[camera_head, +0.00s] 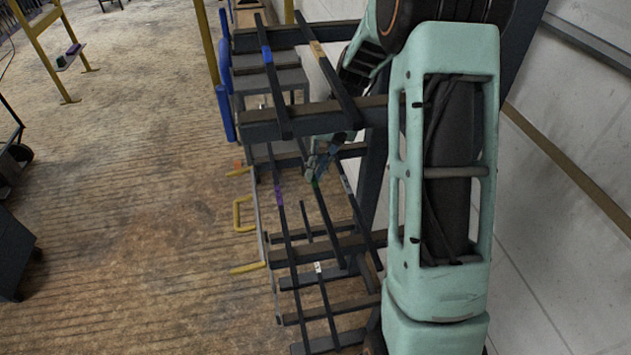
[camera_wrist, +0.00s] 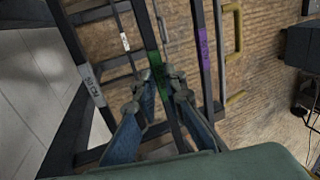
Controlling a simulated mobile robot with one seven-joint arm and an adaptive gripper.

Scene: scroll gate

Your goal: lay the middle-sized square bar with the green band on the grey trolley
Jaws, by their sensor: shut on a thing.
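The square bar with the green band (camera_head: 328,222) runs lengthwise among the rack's arms, in the middle of the head view. Its green band (camera_wrist: 153,58) shows clearly in the wrist view, just beyond my fingertips. My gripper (camera_head: 317,168) is shut on this bar near the band; in the wrist view its two fingers (camera_wrist: 161,77) sit on either side of the bar. I cannot tell whether the bar rests on the rack arms or is slightly raised. A dark grey wheeled unit (camera_head: 14,245), possibly the trolley, is cut off at the left edge.
The rack (camera_head: 250,127) holds other bars: purple-banded (camera_head: 279,198), white-banded (camera_head: 318,268), grey-banded (camera_wrist: 92,86), blue-banded (camera_head: 267,54) and orange-banded (camera_head: 317,48). The upper rack arms stand close around my gripper. Yellow handles (camera_head: 240,213) stick out left. The wooden floor (camera_head: 130,200) is clear.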

